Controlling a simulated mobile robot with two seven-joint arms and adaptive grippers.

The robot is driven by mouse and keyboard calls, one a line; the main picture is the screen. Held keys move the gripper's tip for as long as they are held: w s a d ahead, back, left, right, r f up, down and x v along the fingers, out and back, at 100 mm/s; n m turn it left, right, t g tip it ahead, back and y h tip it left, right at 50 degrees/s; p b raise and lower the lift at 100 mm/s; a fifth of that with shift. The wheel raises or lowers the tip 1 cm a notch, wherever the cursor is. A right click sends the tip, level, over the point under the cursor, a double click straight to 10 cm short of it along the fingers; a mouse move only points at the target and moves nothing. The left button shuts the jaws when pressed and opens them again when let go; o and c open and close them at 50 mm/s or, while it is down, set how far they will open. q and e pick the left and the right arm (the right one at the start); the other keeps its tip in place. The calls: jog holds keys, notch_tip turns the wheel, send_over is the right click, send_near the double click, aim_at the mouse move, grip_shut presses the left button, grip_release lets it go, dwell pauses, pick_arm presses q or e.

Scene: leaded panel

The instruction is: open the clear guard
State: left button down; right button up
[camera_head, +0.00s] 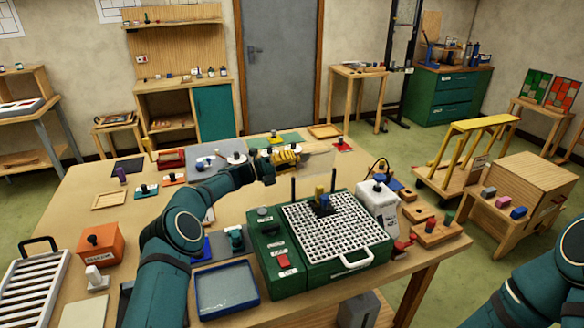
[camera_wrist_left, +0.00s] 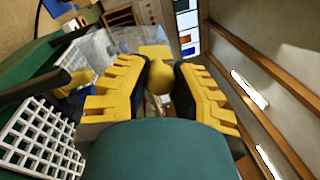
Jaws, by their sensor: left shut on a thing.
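The clear guard (camera_head: 320,162) is a faint see-through panel above the back of the green machine (camera_head: 268,236), raised off its white grid (camera_head: 345,240). It also shows in the left wrist view (camera_wrist_left: 112,42), beyond the fingers. My left gripper (camera_head: 287,157) is shut on a round yellow knob (camera_wrist_left: 160,76) at the guard's edge. The yellow fingers lie on both sides of the knob. The guard's exact tilt is hard to tell. My right gripper is out of view; only part of that arm shows at the lower right.
Two dark posts stand at the grid's back, with a yellow and blue piece (camera_head: 321,198) near them. A blue tray (camera_head: 227,290) lies left of the machine. Small parts cover the table behind.

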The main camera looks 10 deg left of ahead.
pick_arm(q)
jog(key=shift+w+a+r+n, duration=0.2)
jog(key=shift+w+n, duration=0.2)
jog(key=shift+n, duration=0.2)
jog(key=c, duration=0.7)
grip_release()
jog(key=shift+c, duration=0.2)
jog(key=shift+f, duration=0.1)
jog(key=v, duration=1.2)
jog(key=shift+s, duration=0.1)
